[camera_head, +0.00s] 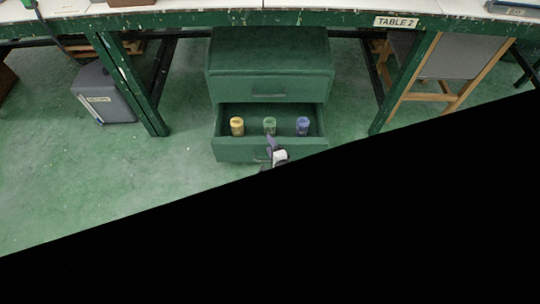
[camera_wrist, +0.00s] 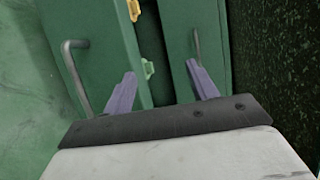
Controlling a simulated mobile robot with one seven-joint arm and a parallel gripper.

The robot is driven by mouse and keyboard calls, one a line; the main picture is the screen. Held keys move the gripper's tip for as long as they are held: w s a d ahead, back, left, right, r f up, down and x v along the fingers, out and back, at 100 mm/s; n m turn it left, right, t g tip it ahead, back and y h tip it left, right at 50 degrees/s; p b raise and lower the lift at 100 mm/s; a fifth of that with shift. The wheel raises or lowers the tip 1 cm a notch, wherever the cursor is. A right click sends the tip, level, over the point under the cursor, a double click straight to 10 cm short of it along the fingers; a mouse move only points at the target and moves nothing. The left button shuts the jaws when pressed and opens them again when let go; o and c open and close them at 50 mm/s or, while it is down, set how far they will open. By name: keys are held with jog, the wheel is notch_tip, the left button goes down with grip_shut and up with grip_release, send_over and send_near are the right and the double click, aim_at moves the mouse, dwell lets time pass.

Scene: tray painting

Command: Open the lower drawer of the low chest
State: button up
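The low green chest (camera_head: 268,50) stands under the table. Its lower drawer (camera_head: 232,150) is pulled out, showing its inside. The upper drawer (camera_head: 235,90) is shut. In the wrist view, the lower drawer's handle (camera_wrist: 75,75) is at the left and the upper drawer's handle (camera_wrist: 196,45) is near the right finger. My gripper (camera_head: 271,143) is at the lower drawer's front, partly covering its handle in the head view. In the wrist view its purple fingers (camera_wrist: 162,88) are spread, with no handle between them; whether they touch the drawer I cannot tell.
A yellow jar (camera_head: 237,127), a green jar (camera_head: 269,126) and a purple jar (camera_head: 303,126) stand in the open drawer. Table legs (camera_head: 130,85) flank the chest. A grey bin (camera_head: 103,93) stands at left. Black covers the lower right of the head view.

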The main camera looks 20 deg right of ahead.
jog(key=r, duration=0.1)
jog(key=r+p, duration=0.1)
jog(key=r, duration=0.1)
jog(key=shift+s+r, duration=0.2)
jog(key=shift+r, duration=0.05)
jog(key=shift+c, duration=0.9)
notch_tip(320, 180, up, 4)
jog(key=p, duration=0.5)
jog(key=shift+a+r, duration=0.1)
jog(key=shift+r, duration=0.05)
jog(key=shift+c, duration=0.7)
